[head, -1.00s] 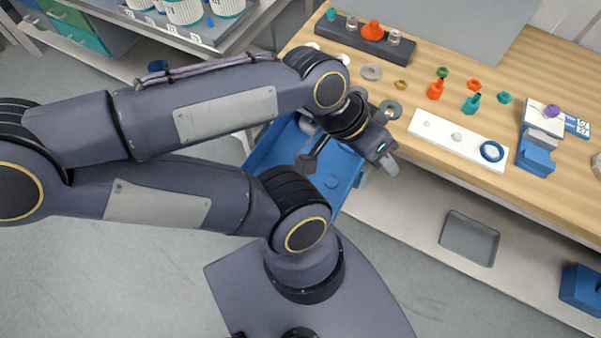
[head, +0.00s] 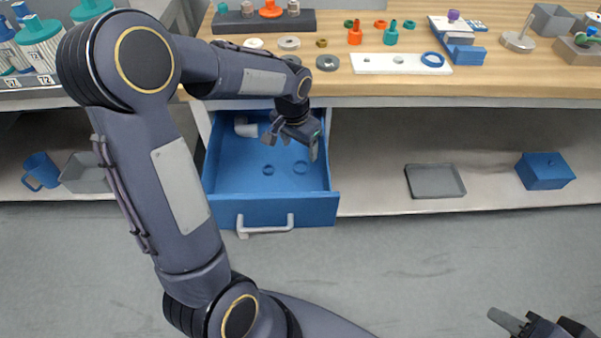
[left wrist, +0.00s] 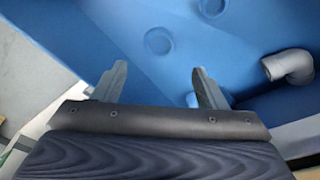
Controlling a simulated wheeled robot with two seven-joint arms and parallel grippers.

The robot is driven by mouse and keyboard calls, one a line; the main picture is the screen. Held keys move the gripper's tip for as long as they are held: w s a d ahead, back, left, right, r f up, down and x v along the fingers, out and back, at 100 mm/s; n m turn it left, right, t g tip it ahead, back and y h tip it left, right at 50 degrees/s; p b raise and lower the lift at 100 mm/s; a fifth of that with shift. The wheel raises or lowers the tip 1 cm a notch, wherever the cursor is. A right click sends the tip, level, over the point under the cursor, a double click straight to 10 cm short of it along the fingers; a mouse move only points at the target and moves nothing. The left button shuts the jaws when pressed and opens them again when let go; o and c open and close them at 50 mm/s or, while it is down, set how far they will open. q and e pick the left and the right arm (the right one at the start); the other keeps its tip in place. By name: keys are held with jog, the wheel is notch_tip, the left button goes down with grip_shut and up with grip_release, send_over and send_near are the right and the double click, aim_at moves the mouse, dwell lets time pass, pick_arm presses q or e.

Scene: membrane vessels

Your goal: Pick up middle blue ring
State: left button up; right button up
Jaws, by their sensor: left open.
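Two blue rings lie on the floor of the open blue drawer (head: 230,178) in the head view: a darker left ring (head: 268,170) and a right ring (head: 300,167). The left wrist view shows round blue shapes on the drawer floor, one near the centre (left wrist: 158,40) and one at the top edge (left wrist: 212,7); a further small blue shape is partly hidden behind a finger. I cannot tell which is the middle ring. My left gripper (head: 291,146) is open and empty above the drawer, apart from the rings. My right gripper (head: 520,322) shows only partly at bottom right.
A grey elbow pipe (head: 245,127) lies at the drawer's back left. The wooden table (head: 540,85) is above and behind, with a white plate (head: 375,65) bearing another blue ring (head: 432,60). A grey tray (head: 435,181) and blue box (head: 545,171) stand on the lower shelf.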

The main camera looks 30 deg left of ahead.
aim_at(301, 168)
pick_arm(q)
notch_tip(301, 168, down, 6)
jog(key=shift+w+d+f+b, duration=0.1)
jog(key=shift+f+b, duration=0.1)
jog(key=shift+b, duration=0.5)
jog(key=c, duration=1.1)
jog(key=shift+o, duration=0.2)
jog(key=shift+r, duration=0.1)
